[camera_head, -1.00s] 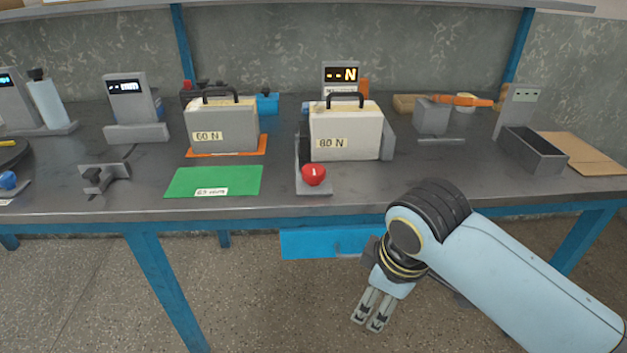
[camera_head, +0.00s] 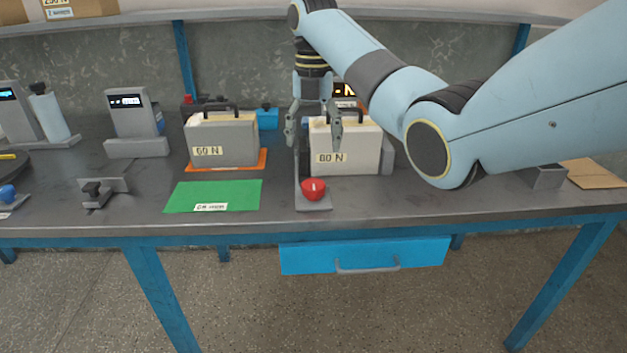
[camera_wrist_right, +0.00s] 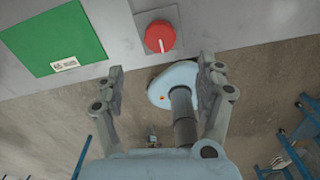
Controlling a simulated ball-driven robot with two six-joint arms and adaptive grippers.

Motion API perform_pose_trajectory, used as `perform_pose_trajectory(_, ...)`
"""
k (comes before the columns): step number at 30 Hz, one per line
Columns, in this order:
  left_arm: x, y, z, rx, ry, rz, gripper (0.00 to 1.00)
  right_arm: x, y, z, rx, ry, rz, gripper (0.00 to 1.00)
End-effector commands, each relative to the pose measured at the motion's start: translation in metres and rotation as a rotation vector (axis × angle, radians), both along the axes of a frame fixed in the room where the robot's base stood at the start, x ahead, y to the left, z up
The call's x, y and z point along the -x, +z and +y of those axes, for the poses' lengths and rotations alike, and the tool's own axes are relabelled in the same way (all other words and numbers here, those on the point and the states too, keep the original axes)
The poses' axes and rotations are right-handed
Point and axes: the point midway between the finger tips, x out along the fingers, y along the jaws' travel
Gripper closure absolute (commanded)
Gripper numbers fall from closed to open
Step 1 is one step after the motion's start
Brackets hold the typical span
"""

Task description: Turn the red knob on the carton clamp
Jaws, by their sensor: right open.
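The red knob (camera_head: 313,189) sits at the front of the grey carton clamp (camera_head: 313,206), near the table's front edge. A white line crosses the knob, and it shows upright in the right wrist view (camera_wrist_right: 160,37). The clamp holds a pale carton (camera_head: 361,160) labelled 80 N between its jaws. My right gripper (camera_head: 313,142) is open and empty, pointing down above the knob, apart from it. In the right wrist view its spread fingers (camera_wrist_right: 160,84) show below the knob. My arm hides part of the display behind the carton. My left gripper is out of view.
A green mat (camera_head: 212,196) lies left of the clamp. Behind it a grey carton (camera_head: 225,143) labelled 60 N stands on an orange mat (camera_head: 250,166). A small grey fixture (camera_head: 97,193) is farther left. A blue drawer (camera_head: 300,258) hangs under the table.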

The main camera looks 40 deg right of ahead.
Motion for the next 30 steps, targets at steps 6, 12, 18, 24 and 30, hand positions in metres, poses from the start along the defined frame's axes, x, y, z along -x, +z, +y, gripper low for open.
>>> perform_pose_trajectory(6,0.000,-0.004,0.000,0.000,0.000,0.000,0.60,0.001,-0.035,0.000,-0.001,0.004,0.004,0.28)
perform_pose_trajectory(12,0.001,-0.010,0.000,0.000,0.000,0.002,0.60,0.001,-0.075,0.000,-0.001,0.003,0.004,0.28)
perform_pose_trajectory(18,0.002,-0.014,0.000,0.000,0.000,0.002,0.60,0.001,-0.100,0.000,0.000,0.003,0.001,0.28)
perform_pose_trajectory(24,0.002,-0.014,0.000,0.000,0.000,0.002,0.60,0.000,-0.106,0.000,0.000,0.003,0.000,0.28)
perform_pose_trajectory(30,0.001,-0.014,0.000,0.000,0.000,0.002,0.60,0.000,-0.106,0.000,0.000,0.002,0.000,0.32)
